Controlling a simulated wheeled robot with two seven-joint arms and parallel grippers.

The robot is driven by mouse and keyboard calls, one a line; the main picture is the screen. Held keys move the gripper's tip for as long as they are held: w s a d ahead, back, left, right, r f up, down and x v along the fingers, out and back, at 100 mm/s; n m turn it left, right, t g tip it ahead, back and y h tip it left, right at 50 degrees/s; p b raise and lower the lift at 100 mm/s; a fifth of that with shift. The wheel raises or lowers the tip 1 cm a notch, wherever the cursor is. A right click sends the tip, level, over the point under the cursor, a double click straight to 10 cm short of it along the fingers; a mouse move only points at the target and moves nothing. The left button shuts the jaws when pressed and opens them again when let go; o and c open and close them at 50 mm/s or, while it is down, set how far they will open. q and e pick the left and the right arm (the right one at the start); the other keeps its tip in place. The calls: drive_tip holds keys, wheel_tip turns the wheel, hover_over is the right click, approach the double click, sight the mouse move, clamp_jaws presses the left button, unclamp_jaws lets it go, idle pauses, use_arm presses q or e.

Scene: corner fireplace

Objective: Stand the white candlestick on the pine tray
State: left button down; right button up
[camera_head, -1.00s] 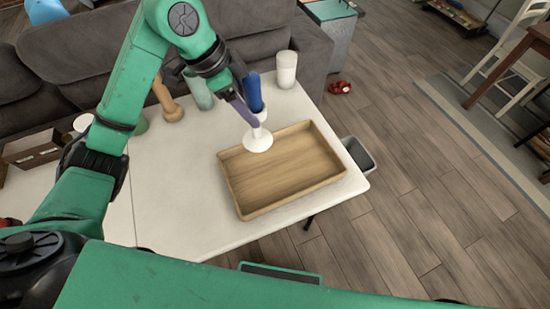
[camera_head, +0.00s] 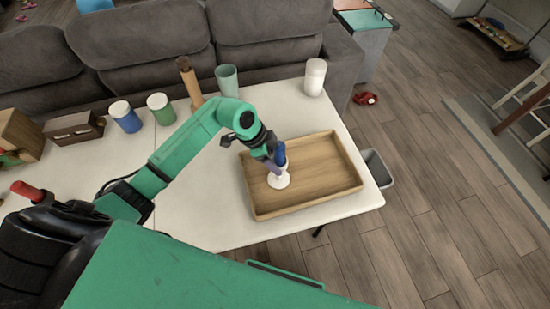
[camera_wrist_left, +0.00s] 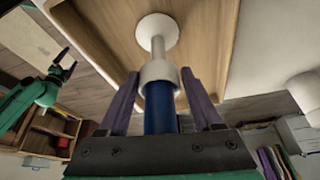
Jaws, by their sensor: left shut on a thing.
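The white candlestick (camera_head: 278,181) has a round foot and holds a blue candle (camera_head: 280,152). My left gripper (camera_head: 273,163) is shut on it, with a purple finger on each side of the candle and cup in the left wrist view (camera_wrist_left: 158,88). The candlestick looks about upright, its foot over the left part of the pine tray (camera_head: 325,165). I cannot tell whether the foot touches the tray floor. The tray lies on the white table; its floor also shows in the left wrist view (camera_wrist_left: 200,40). My right gripper (camera_wrist_left: 68,60) shows small in the left wrist view, its fingers apart.
On the white table (camera_head: 210,215) stand a white cup (camera_head: 315,77), a pale green cup (camera_head: 227,80), a wooden pepper mill (camera_head: 190,85), and blue (camera_head: 125,117) and green (camera_head: 161,109) cups. The tray is otherwise empty. A grey bin (camera_head: 377,168) stands beyond the table's right edge.

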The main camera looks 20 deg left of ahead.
use_arm(q)
drive_tip(key=shift+f, duration=0.1)
drive_tip(key=shift+c, duration=0.3)
unclamp_jaws()
drive_tip(key=b+v, duration=0.1)
drive_tip(key=v, duration=1.1)
drive_tip(key=shift+r, duration=0.2)
